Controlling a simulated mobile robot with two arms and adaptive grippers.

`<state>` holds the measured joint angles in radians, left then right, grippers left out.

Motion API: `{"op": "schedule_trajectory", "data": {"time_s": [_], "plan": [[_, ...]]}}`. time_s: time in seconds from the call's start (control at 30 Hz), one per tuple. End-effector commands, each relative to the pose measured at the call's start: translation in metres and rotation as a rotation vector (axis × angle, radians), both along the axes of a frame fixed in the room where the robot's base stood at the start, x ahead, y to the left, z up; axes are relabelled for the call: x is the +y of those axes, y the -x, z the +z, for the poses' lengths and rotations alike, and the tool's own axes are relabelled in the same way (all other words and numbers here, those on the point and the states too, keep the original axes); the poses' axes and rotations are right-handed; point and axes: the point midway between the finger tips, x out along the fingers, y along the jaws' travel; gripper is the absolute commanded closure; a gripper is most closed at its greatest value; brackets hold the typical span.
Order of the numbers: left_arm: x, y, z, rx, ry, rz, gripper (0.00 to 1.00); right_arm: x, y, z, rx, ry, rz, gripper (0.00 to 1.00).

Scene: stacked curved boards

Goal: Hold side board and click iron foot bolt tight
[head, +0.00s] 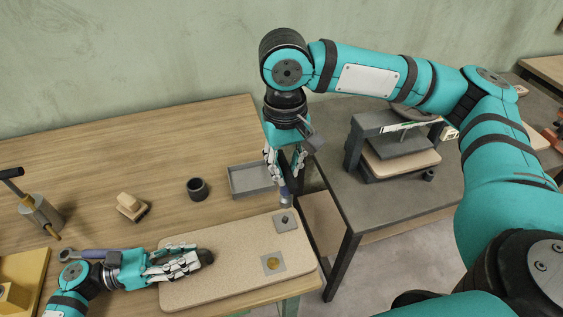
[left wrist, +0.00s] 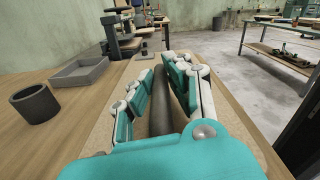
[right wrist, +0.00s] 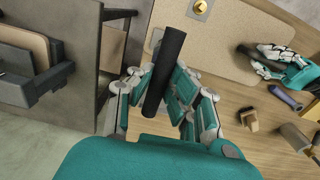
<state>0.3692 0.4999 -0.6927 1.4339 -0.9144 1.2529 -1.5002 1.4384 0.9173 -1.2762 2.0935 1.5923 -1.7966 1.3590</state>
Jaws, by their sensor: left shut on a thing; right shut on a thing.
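The pale speckled side board (head: 225,278) lies flat at the table's front edge. A grey plate with a dark bolt (head: 285,221) sits at its far right end, and a plate with a brass-coloured disc (head: 273,264) sits nearer. My left gripper (head: 190,265) is shut on a dark cylinder (left wrist: 160,110) over the board's left part; the cylinder's end shows past the fingers. My right gripper (head: 284,172) points down above the far right end, shut on a dark rod-shaped tool (right wrist: 165,70). Its blue-grey lower end (head: 285,196) is just above the dark-bolt plate; contact is unclear.
A grey tray (head: 250,180), a dark cup (head: 197,189) and a wooden brush-like block (head: 131,206) stand behind the board. A blue-handled tool (head: 95,253) lies by my left arm. A grey bench with a press (head: 400,150) stands to the right, across a gap.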

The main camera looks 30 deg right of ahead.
Motion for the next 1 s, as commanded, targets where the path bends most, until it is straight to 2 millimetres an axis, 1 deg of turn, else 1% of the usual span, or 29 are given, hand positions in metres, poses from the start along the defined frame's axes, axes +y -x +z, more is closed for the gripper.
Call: {"op": "schedule_trajectory", "data": {"time_s": [0.13, 0.23, 0.5, 0.7, 0.83, 1.0], "plan": [[0.000, 0.000, 0.000, 0.000, 0.000, 0.001, 1.00, 0.000, 0.000, 0.000, 0.001, -0.001, -0.001, 1.00], [0.000, 0.000, 0.000, 0.000, 0.000, 0.001, 1.00, 0.000, 0.000, -0.006, 0.001, 0.001, -0.002, 1.00], [0.000, 0.000, 0.000, 0.000, 0.000, 0.000, 1.00, 0.000, 0.000, -0.030, 0.002, 0.001, -0.002, 1.00], [0.000, 0.000, 0.000, 0.000, 0.000, 0.000, 1.00, 0.000, 0.000, -0.045, 0.001, 0.001, -0.002, 1.00], [0.000, 0.000, 0.000, 0.000, 0.000, 0.000, 1.00, 0.000, 0.000, -0.051, 0.001, 0.000, -0.002, 1.00], [0.000, 0.000, 0.000, 0.000, 0.000, 0.000, 1.00, 0.000, 0.000, -0.054, -0.001, 0.000, -0.002, 1.00]]}}
